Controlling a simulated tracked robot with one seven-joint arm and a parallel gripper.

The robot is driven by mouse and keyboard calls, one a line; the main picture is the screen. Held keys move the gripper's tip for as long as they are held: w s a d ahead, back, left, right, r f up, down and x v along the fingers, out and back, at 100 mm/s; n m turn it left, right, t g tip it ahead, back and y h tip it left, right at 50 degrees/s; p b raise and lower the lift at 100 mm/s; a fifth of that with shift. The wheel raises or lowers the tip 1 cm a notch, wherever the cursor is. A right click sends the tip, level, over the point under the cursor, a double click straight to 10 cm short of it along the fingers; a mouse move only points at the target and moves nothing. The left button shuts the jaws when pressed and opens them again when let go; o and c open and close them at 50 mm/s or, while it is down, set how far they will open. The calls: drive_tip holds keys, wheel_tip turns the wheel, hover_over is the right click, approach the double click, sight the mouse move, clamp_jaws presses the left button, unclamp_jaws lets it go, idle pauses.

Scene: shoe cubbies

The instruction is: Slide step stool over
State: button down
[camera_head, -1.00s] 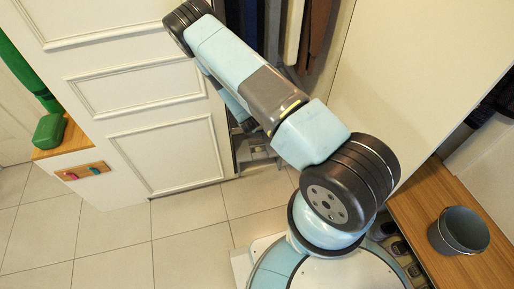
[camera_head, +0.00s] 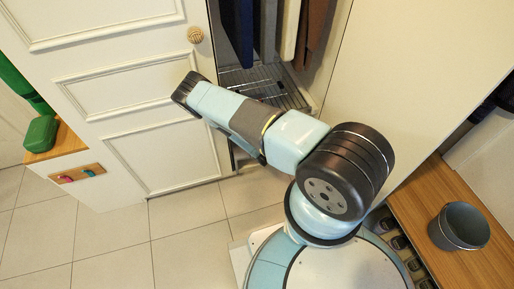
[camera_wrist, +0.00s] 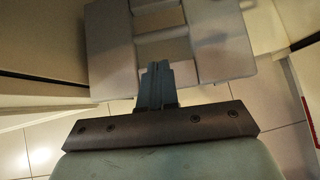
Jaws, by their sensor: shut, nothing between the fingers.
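The step stool (camera_wrist: 222,40) shows in the wrist view as a pale grey, blocky piece with rectangular openings. It fills the upper middle of that view. My gripper (camera_wrist: 157,70) is shut and empty, its dark fingers together and pointing at the stool, overlapping its near part in the picture. I cannot tell whether the fingertips touch it.
A white panelled door (camera_head: 120,100) with a round knob (camera_head: 195,34) stands left of an open closet with hanging clothes (camera_head: 290,30) and a wire rack (camera_head: 265,85). A wooden bench (camera_head: 440,200) with a grey bucket (camera_head: 459,227) is at right. Tiled floor (camera_head: 110,235) is clear at lower left.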

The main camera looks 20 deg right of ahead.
drive_tip(key=x, duration=0.8)
